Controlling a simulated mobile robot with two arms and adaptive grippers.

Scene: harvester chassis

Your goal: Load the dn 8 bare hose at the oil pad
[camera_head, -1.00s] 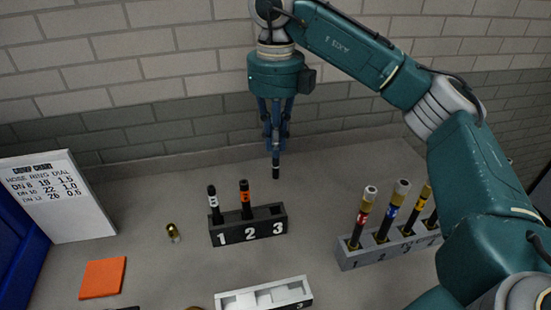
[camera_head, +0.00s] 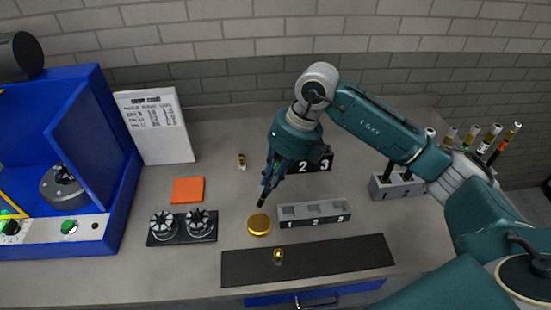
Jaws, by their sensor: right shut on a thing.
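My right gripper (camera_head: 269,178) is shut on a thin dark hose (camera_head: 262,198), which hangs tilted with its lower end down and to the left. That end appears close above a round gold disc (camera_head: 259,224); I cannot tell whether they touch. A flat orange square (camera_head: 187,190) lies to the left. Which of the two is the oil pad is not marked. My left gripper is not in view.
A dark mat (camera_head: 345,259) with a brass fitting (camera_head: 278,256) lies in front. Two finned round parts (camera_head: 182,226) sit left. A blue machine (camera_head: 95,160) stands far left, a grey hose rack (camera_head: 385,189) right.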

